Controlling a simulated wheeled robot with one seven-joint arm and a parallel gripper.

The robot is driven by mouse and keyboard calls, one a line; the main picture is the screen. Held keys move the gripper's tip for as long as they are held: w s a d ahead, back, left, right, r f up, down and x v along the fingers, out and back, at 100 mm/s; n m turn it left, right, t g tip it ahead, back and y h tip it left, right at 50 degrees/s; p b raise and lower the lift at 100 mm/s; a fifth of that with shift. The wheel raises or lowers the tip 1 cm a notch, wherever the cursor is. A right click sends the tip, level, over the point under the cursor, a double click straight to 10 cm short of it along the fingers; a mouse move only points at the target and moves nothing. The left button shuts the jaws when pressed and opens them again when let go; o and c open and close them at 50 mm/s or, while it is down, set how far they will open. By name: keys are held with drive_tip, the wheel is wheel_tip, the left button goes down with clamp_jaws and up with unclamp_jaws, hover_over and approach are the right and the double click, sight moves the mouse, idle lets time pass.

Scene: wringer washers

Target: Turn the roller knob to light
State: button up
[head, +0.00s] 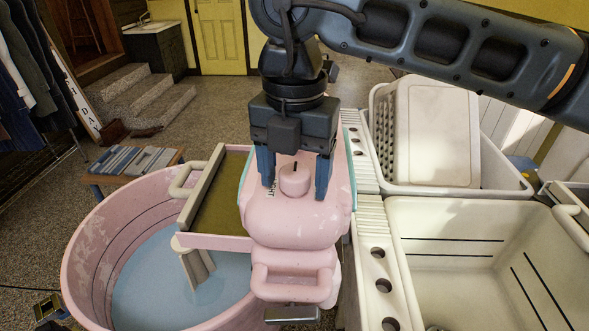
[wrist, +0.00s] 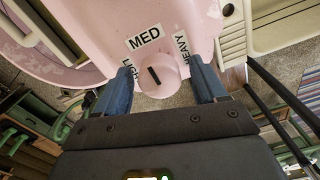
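The pink roller knob (head: 294,181) with a short black pointer mark stands on top of the pink wringer head (head: 290,222). In the wrist view the knob (wrist: 160,80) has its mark pointing roughly toward the MED label (wrist: 144,37). The HEAVY label (wrist: 183,48) is to the right; the LIGHT label (wrist: 61,121) is at the left, partly hidden by a finger. My gripper (head: 295,190) is above the wringer head, pointing down, its blue fingers apart on either side of the knob. Gaps show between fingers and knob; contact is not visible.
A pink tub (head: 85,245) with water stands at left, with a wringer tray (head: 217,242) over its rim. White tubs (head: 480,215) stand at right. A low bench (head: 135,160) with folded cloths is at the back left. Open floor lies behind.

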drive_tip(key=c, duration=1)
drive_tip(key=shift+c, duration=0.2)
drive_tip(key=shift+f+n+b, duration=0.15)
drive_tip(key=shift+n+b, duration=0.25)
drive_tip(key=shift+b, duration=0.15)
drive_tip(key=n+b, duration=0.2)
drive_tip(key=b, duration=0.1)
drive_tip(key=shift+f+n, duration=0.15)
drive_tip(key=shift+n, duration=0.25)
drive_tip(key=n+b, duration=0.4)
drive_tip(key=n, duration=0.1)
drive_tip(key=shift+n, duration=0.3)
drive_tip(key=n+b, duration=0.2)
drive_tip(key=n, duration=0.4)
drive_tip(key=n+b, duration=0.1)
drive_tip(key=n, duration=0.1)
drive_tip(key=shift+d+r+n, duration=0.1)
drive_tip(key=shift+r+n, duration=0.1)
drive_tip(key=shift+n, duration=0.1)
